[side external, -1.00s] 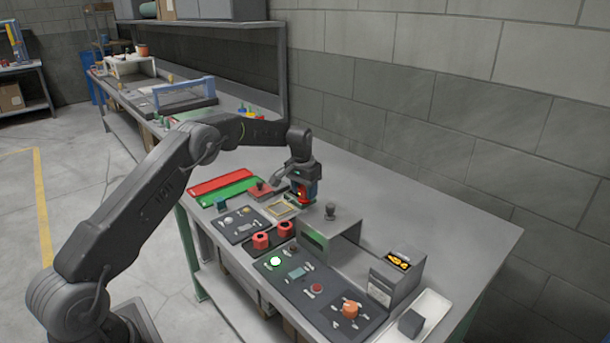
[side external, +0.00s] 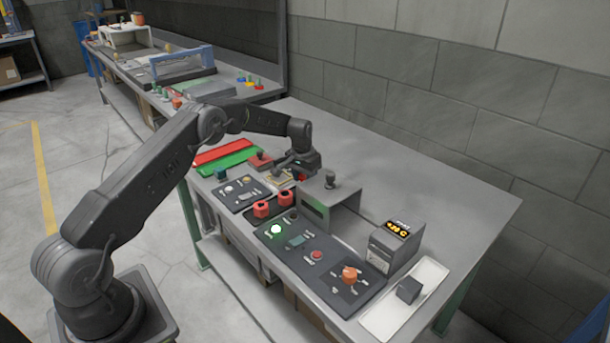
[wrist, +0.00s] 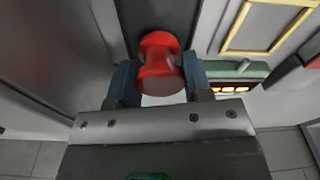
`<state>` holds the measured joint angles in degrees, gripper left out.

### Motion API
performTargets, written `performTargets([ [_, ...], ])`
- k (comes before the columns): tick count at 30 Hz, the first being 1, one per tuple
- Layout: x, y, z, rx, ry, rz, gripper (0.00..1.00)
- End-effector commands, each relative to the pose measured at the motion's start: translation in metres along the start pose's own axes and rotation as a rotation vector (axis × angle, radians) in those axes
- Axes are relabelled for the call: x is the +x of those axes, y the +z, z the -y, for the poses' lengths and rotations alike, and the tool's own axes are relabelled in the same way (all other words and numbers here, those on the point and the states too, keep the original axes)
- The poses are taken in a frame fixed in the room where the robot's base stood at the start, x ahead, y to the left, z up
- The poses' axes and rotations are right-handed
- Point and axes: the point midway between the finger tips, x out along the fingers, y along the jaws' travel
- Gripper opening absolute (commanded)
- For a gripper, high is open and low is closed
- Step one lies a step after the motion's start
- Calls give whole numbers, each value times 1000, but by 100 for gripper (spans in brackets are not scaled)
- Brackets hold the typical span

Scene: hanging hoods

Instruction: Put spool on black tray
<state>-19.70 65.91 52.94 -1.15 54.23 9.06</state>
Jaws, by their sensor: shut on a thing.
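A red spool (wrist: 160,62) with a narrow waist sits between the blue-sided fingers of my gripper (wrist: 160,78), which is shut on it. In the side view my gripper (side external: 299,170) is low behind the grey hood (side external: 347,204), and only a bit of red shows at its fingers. The black tray (side external: 272,216) holds two red spools (side external: 261,209) and lies in front of and left of the hood. My gripper is beyond the tray, apart from it. Whether the held spool touches anything below is hidden.
A knob (side external: 330,180) stands on the hood. Control panels (side external: 300,252) lie in front of it. A display box (side external: 396,246) and a white tray (side external: 402,302) with a dark block are at right. Red and green strips (side external: 232,158) lie at left. The right rear bench is clear.

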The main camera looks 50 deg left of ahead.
Motion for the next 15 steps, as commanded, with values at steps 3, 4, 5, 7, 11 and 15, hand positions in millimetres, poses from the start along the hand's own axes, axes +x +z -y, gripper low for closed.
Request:
performTargets([
  [3,0,0,0,0,0,-1,20],
  [4,0,0,0,0,0,-1,20],
  [5,0,0,0,0,0,-1,20],
  [7,0,0,0,0,0,-1,20],
  [11,1,0,0,0,0,-1,20],
  [15,3,0,0,0,0,0,20],
])
